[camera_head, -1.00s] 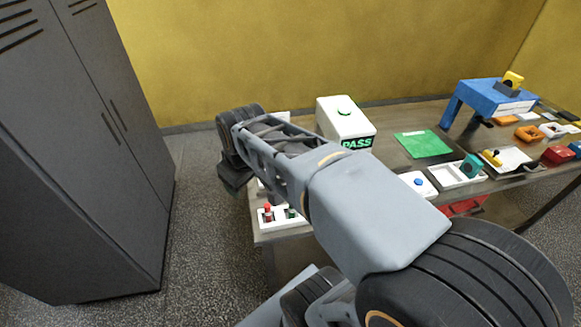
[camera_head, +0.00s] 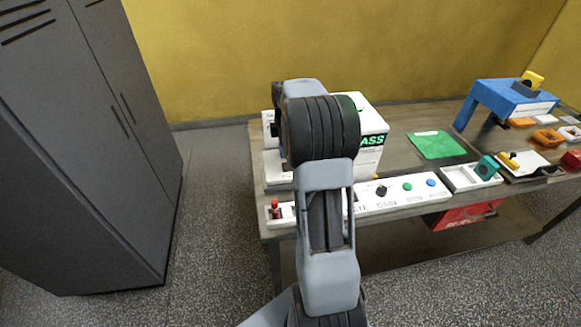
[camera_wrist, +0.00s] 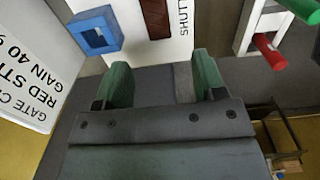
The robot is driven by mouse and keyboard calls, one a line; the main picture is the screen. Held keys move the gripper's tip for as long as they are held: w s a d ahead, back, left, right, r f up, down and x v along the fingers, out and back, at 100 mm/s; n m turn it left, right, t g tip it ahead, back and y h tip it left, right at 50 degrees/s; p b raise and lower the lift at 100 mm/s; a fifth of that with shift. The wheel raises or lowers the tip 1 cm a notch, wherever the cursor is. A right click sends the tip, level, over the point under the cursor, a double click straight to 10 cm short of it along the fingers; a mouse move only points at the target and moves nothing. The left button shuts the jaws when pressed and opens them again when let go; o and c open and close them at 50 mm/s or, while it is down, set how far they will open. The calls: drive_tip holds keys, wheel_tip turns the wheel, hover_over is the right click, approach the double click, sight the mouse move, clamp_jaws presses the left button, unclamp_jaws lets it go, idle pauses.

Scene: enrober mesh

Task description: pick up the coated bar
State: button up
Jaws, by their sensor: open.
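In the wrist view, a dark brown rectangular piece (camera_wrist: 156,17) shows against a white surface lettered "SHUTT", cut off by the top edge. It may be the coated bar; I cannot tell for sure. My gripper (camera_wrist: 163,80) is open, with its two green-padded fingers apart and nothing visible between them. The brown piece lies beyond the fingertips, roughly in line with the gap between them, and is not touched. In the head view, my arm hides my gripper, and I cannot make out the bar there.
A blue square frame (camera_wrist: 95,31) and a lettered white sign (camera_wrist: 40,60) are left in the wrist view; a red knob (camera_wrist: 269,50) is right. In the head view, a white PASS box (camera_head: 368,115) stands behind a button panel (camera_head: 395,197). A grey cabinet (camera_head: 85,150) stands left.

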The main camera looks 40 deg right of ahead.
sight(285, 165)
drive_tip(key=shift+w+a+f+p, duration=0.15)
drive_tip(key=shift+f+p, duration=0.2)
drive_tip(key=shift+f, duration=1.65)
drive_tip(key=shift+w+a+f+p, duration=0.1)
drive_tip(key=shift+f+p, duration=0.2)
drive_tip(key=shift+f, duration=1.7)
drive_tip(key=c, duration=0.8)
drive_tip(key=shift+r, duration=0.1)
